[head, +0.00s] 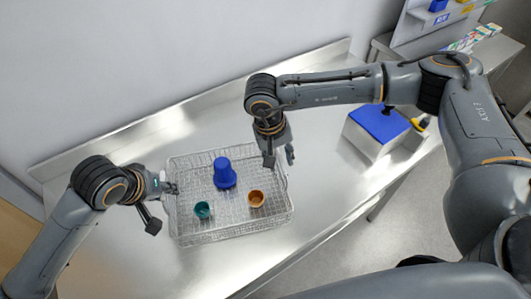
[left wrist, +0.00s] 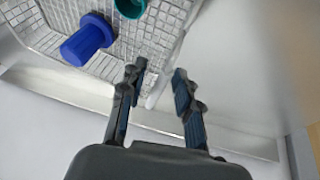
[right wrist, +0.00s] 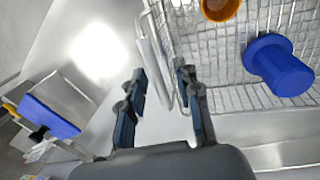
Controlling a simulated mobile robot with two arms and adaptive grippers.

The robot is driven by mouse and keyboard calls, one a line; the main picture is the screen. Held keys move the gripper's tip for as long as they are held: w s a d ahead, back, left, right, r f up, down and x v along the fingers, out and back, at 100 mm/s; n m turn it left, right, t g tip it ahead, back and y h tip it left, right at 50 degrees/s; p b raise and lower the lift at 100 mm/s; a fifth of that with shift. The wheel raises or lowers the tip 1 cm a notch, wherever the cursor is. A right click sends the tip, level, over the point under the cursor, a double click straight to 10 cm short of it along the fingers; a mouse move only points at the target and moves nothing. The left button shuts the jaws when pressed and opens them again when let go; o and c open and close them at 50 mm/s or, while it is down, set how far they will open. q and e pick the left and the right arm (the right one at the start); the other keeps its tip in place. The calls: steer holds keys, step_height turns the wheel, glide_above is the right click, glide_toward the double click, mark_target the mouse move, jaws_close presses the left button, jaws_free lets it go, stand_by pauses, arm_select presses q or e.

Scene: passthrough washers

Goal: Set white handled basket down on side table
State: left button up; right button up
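The white handled basket (head: 235,230) is a wire basket resting on the metal side table (head: 110,245). It holds a blue cup (head: 224,174), a teal cup (head: 202,210) and an orange cup (head: 257,198). My left gripper (head: 162,207) is open at the basket's left end; the end of a white handle (left wrist: 156,92) shows beside its fingers in the left wrist view. My right gripper (head: 280,158) is open at the right end. In the right wrist view, a white handle (right wrist: 152,62) lies between its spread fingers, with clear gaps.
A metal box with a blue top (head: 380,122) and a yellow-and-black item (head: 421,122) stand to the right. A raised metal edge and the wall (head: 150,60) run behind the table. The table is clear in front of the basket.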

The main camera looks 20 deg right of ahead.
steer(key=shift+d, duration=0.1)
steer(key=shift+r, duration=0.15)
arm_select(q)
steer(key=v, duration=1.2)
arm_select(e)
step_height(320, 180, up, 12)
steer(key=a, duration=0.2)
steer(key=shift+a+f, duration=0.2)
steer(key=shift+f, duration=0.05)
arm_select(q)
steer(key=shift+s+f, duration=0.1)
steer(key=shift+s, duration=0.05)
arm_select(e)
steer(key=shift+f, duration=0.1)
